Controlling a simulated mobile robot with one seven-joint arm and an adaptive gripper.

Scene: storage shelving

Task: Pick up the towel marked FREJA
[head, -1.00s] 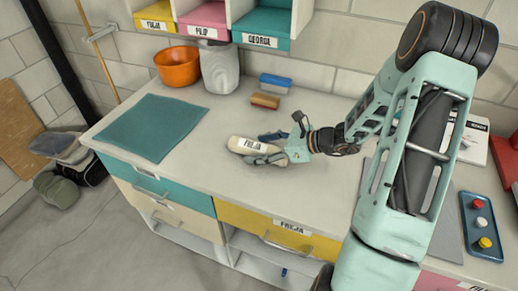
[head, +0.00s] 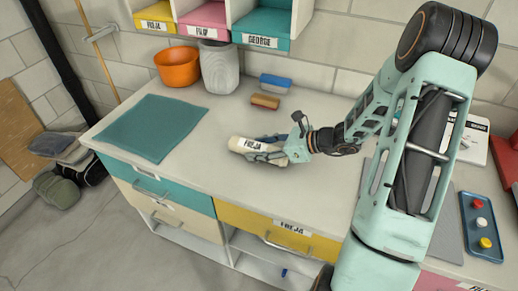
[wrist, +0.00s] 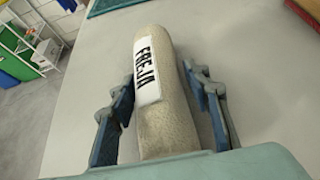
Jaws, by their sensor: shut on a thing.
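The towel marked FREJA is a rolled beige towel (head: 240,145) with a white name label, lying on or just above the pale countertop in the middle of the head view. My gripper (head: 271,150) is shut on it, with fingers along both sides. In the wrist view the towel (wrist: 163,110) points away from me, its label readable on its upper left side. The blue-padded fingers of my gripper (wrist: 162,115) flank it left and right. Its near end is hidden by the gripper body. I cannot tell whether it touches the counter.
A teal mat (head: 150,127) lies at left on the counter (head: 205,180). A blue tray (head: 481,228) is at right. Cubbies (head: 260,42) hang above.

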